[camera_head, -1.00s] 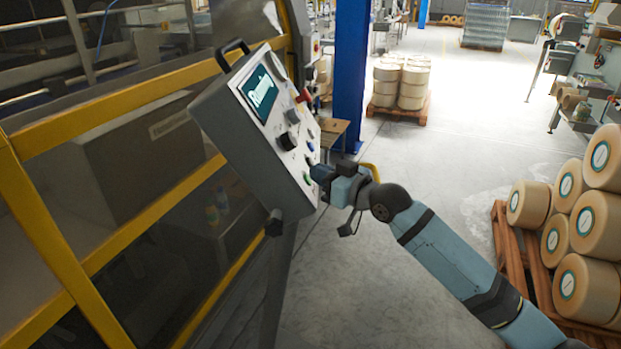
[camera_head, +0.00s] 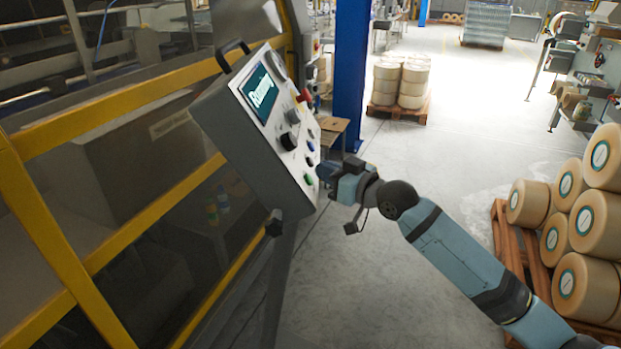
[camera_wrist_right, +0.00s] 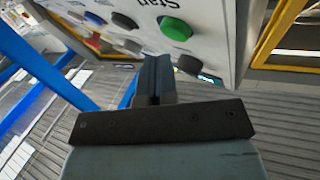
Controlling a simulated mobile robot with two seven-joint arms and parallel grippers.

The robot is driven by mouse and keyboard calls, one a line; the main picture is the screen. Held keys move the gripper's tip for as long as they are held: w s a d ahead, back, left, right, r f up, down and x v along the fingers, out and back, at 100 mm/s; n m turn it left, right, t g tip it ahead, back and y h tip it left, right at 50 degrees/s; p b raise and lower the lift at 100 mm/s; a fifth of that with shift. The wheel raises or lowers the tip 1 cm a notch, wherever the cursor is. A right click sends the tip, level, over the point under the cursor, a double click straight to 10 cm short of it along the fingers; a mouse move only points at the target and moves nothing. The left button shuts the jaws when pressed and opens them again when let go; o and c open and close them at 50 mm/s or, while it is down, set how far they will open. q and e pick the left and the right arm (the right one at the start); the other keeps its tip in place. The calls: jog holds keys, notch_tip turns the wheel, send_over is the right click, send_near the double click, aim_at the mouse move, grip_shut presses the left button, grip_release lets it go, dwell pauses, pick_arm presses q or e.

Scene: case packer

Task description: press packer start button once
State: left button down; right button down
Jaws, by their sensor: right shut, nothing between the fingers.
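The control panel (camera_head: 262,130) is a tilted grey box with a white face, a lit screen (camera_head: 259,92) and several buttons and knobs. The green button (camera_head: 308,180) is low on the face; it also shows large in the right wrist view (camera_wrist_right: 175,28), beside lettering that looks like "Start", cut off at the edge. My right gripper (camera_head: 324,172) is just right of the panel's lower edge, apart from the green button. In the right wrist view its fingers (camera_wrist_right: 154,72) are shut and empty, with the button ahead. My left gripper is not in view.
Other controls sit close by, including a red one (camera_head: 304,96) and a black knob (camera_head: 289,141). A yellow-framed machine guard (camera_head: 110,115) fills the left. A blue post (camera_head: 351,75) stands behind the panel. Stacked rolls (camera_head: 580,225) stand at right; open floor lies between.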

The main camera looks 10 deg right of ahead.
jog(key=shift+s+d+r+p, duration=0.2)
jog(key=shift+d+r, duration=0.25)
jog(key=shift+d, duration=0.25)
jog(key=shift+s+d+r+p, duration=0.15)
jog(key=shift+d+r, duration=0.25)
jog(key=shift+d, duration=0.3)
jog(key=shift+s+d+r+p, duration=0.1)
jog(key=shift+s+d+r, duration=0.1)
jog(key=shift+d+r, duration=0.4)
jog(key=shift+d+f, duration=0.1)
jog(key=shift+f, duration=0.05)
jog(key=s+a+f+m+h, duration=0.15)
jog(key=s+f, duration=0.35)
jog(key=f, duration=0.7)
jog(key=s+f+m+g+h+p, duration=0.1)
jog(key=s+f+h, duration=0.5)
jog(key=s+f, duration=1.9)
jog(key=s+m+g, duration=0.1)
jog(key=s+g, duration=0.1)
jog(key=s, duration=0.1)
jog(key=shift+s+d, duration=0.15)
jog(key=shift+s, duration=0.2)
jog(key=shift+m, duration=0.25)
